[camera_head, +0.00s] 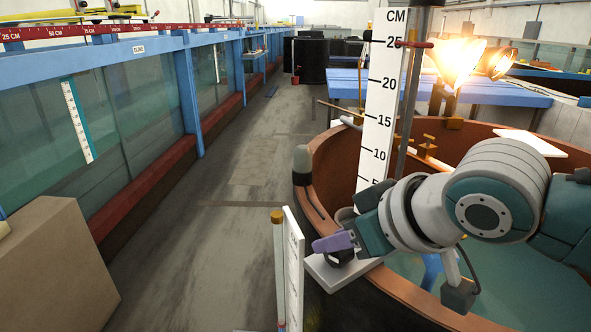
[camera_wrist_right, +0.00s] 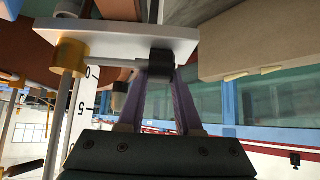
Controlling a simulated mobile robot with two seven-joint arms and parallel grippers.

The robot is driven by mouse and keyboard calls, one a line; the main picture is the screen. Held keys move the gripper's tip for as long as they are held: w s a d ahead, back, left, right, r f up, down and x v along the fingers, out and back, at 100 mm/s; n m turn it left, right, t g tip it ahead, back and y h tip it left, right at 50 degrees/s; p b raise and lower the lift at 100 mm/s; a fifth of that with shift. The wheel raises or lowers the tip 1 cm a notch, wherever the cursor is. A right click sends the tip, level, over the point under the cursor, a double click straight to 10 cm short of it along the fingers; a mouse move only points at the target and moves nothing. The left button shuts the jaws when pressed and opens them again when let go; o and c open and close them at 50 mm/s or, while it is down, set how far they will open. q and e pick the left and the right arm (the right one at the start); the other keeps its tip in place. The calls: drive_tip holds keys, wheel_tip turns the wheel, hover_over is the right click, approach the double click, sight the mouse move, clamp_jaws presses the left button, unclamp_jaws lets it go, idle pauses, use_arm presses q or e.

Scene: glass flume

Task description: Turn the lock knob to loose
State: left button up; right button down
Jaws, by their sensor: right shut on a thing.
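The lock knob is a small black knob (camera_head: 340,259) at the end of a white plate (camera_head: 345,274) by the rim of the round brown tank. My right gripper (camera_head: 337,246) has purple fingers and is shut on this knob. In the right wrist view both fingers (camera_wrist_right: 160,75) close in on the black knob (camera_wrist_right: 156,57), which sits at the edge of the white plate (camera_wrist_right: 115,38). The fingers hide part of the knob, and no mark of its setting can be read. My left gripper is not in view.
A white CM scale (camera_head: 380,100) stands upright beside a metal rod, close to my right arm. Another white board (camera_head: 293,265) stands in front of the tank (camera_head: 330,157). A long glass flume (camera_head: 120,105) and a box (camera_head: 55,262) are left. The floor between is mostly clear.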

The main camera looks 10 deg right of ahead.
drive_tip(key=shift+w+a+r+g+h+p, duration=0.1)
drive_tip(key=shift+w+r+g+h+p, duration=0.1)
drive_tip(key=shift+g+p, duration=0.25)
drive_tip(key=shift+w+a+r+g+h+p, duration=0.1)
drive_tip(key=shift+r+g+h+p, duration=0.1)
drive_tip(key=shift+g+p, duration=0.25)
drive_tip(key=shift+f+g, duration=0.15)
drive_tip(key=shift+g, duration=0.25)
drive_tip(key=shift+w+f+g+h, duration=0.15)
drive_tip(key=shift+f+g+h, duration=0.2)
drive_tip(key=shift+g, duration=0.45)
use_arm(q)
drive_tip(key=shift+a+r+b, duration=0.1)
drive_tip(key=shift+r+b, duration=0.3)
drive_tip(key=shift+b, duration=0.75)
use_arm(e)
drive_tip(key=shift+w+f+g+h, duration=0.15)
drive_tip(key=shift+g+h, duration=0.4)
drive_tip(key=shift+g, duration=0.65)
drive_tip(key=c, duration=0.6)
unclamp_jaws()
